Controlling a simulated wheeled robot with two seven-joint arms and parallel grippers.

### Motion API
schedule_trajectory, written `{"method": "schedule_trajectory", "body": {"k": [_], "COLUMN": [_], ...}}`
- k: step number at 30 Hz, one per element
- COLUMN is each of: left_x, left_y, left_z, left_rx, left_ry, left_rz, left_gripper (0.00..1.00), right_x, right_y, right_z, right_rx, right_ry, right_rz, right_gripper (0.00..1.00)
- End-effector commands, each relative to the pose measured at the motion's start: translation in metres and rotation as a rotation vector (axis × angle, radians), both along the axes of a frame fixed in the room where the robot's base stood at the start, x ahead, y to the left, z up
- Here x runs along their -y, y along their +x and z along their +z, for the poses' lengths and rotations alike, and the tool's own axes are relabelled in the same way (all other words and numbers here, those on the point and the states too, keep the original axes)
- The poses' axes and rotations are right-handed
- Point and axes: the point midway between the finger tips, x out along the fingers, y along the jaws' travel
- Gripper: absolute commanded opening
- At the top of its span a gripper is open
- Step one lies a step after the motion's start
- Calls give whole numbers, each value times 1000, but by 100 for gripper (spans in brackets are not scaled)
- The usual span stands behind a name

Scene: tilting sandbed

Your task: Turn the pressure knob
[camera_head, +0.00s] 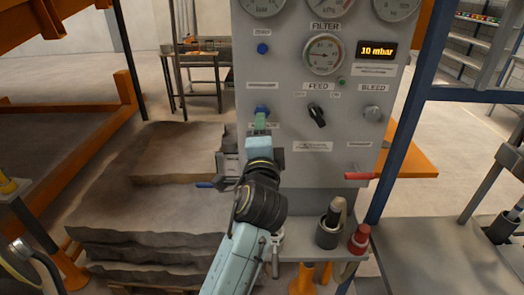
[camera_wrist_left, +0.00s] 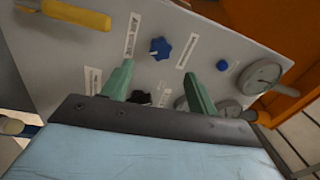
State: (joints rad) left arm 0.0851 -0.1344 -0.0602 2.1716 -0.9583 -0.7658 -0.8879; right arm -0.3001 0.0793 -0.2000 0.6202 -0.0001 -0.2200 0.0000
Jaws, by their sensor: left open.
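A grey upright control panel (camera_head: 350,150) faces me. A blue lobed knob (camera_head: 262,109) sits on its left side, just past my left gripper's tips. Its label is partly hidden, so I cannot read whether it says pressure. The knob (camera_wrist_left: 160,48) also shows whole in the left wrist view, just beyond the gap between the fingertips. My left gripper (camera_head: 260,122) has green fingers spread apart with nothing between them, as the left wrist view (camera_wrist_left: 158,69) shows. It appears apart from the knob. My right gripper is not in view.
A black FEED knob (camera_head: 317,115) and a grey BLEED knob (camera_head: 373,113) stand to the right. A small blue button (camera_head: 262,48) and a gauge (camera_head: 323,54) are above. The display (camera_head: 377,51) reads 10 mbar. A red handle (camera_head: 359,176) juts out low on the right.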

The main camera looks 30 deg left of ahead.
Motion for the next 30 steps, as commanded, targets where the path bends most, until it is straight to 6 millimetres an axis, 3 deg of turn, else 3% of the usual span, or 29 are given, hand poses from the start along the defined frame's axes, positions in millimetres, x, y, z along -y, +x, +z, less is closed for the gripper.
{"method": "schedule_trajectory", "body": {"k": [3,9,26,30], "left_x": [12,23,25,23], "left_y": [-20,-38,-41,-44], "left_z": [-4,-4,-4,-18], "left_rx": [0,-1,0,-20], "left_ry": [-4,-1,0,-58], "left_rz": [0,1,0,-9], "left_gripper": [59,59,59,59], "right_x": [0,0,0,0], "right_y": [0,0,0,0], "right_z": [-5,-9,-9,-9], "right_rx": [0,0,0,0], "right_ry": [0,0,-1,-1], "right_rz": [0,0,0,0], "right_gripper": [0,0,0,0]}}
